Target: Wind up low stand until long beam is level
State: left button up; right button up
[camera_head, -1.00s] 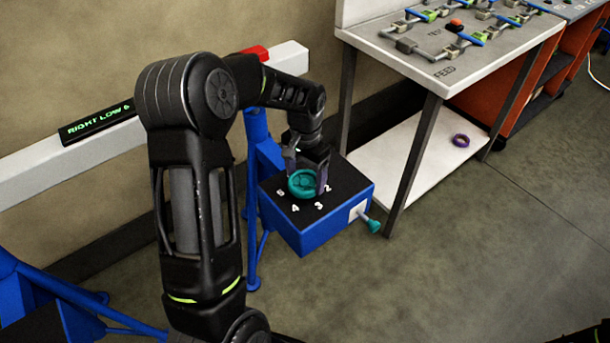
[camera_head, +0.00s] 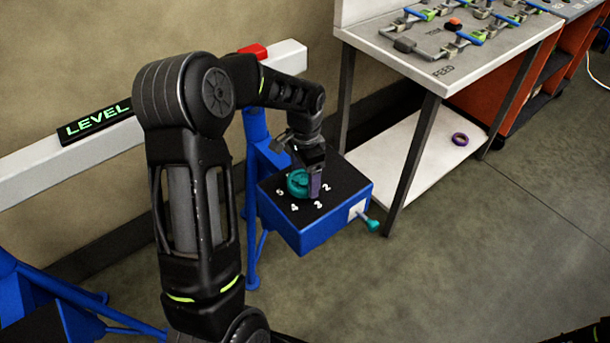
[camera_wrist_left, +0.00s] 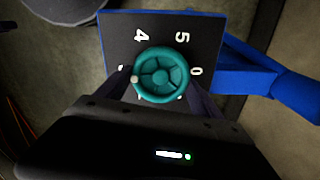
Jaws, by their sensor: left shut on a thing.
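The long white beam (camera_head: 30,171) runs along the wall, and its black display (camera_head: 95,121) reads "LEVEL" in green. The blue low stand has a box (camera_head: 320,232) with a black numbered top and a teal handwheel (camera_head: 295,183). My left gripper (camera_head: 304,180) is over the box top, shut on the handwheel. In the left wrist view the teal wheel (camera_wrist_left: 162,75) sits between the two dark fingers, with a pale mark on its rim at the left. Numbers 4, 5 and 0 are readable around it; others are partly hidden.
A teal knob (camera_head: 373,225) sticks out of the box's right side. A workbench (camera_head: 450,50) with clamps and a "FEED" label stands to the right, with a purple ring (camera_head: 460,139) on its lower shelf.

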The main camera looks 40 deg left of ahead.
aim_at(305, 179)
pick_arm(q)
jog(key=o, duration=1.4)
notch_tip(305, 179, up, 8)
jog(key=shift+f, duration=0.1)
